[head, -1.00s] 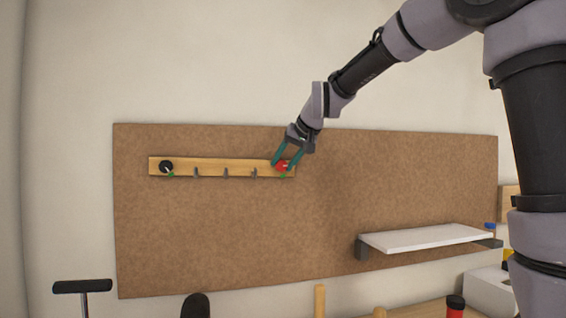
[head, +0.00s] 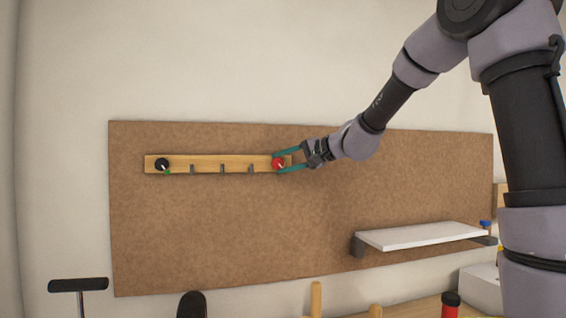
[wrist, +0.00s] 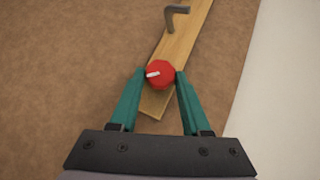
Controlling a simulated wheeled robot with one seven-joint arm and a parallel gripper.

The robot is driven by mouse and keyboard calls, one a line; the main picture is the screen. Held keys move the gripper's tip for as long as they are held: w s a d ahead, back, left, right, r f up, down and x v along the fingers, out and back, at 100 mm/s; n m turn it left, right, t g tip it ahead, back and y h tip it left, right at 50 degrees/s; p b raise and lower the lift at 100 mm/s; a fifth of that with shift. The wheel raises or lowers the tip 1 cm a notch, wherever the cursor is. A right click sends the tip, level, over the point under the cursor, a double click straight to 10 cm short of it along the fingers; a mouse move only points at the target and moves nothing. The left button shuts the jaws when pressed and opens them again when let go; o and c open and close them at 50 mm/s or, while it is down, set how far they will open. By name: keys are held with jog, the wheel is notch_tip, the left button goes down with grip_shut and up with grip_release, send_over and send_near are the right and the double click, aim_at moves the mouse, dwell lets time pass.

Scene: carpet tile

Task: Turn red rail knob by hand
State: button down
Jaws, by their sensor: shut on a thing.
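The red knob (head: 279,163) sits at the right end of a wooden rail (head: 208,164) on the brown board. My gripper (head: 279,163) reaches it from the right, with one green finger above the knob and one below. In the wrist view, the red knob (wrist: 160,74) lies between the two fingertips of my gripper (wrist: 161,76), which is shut on it. A white pointer mark on the knob points left in the wrist view. In the head view, a small pale mark shows on the knob's face, pointing down and to the right.
A black knob (head: 162,164) with a green mark below it is at the rail's left end. Several grey hooks (head: 222,168) hang between the knobs. A white shelf (head: 420,236) juts from the board at lower right. The board (head: 230,230) below the rail is clear.

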jog(key=shift+f+m+y, duration=0.25)
jog(key=shift+m+y, duration=0.05)
jog(key=shift+y, duration=0.1)
dwell(0.3)
jog(key=shift+c, duration=2)
grip_release()
jog(key=shift+r, duration=0.1)
jog(key=shift+s+d, duration=0.1)
jog(key=shift+d, duration=0.05)
jog(key=v, duration=1)
jog(key=shift+s+d, duration=0.15)
jog(key=shift+d, duration=0.1)
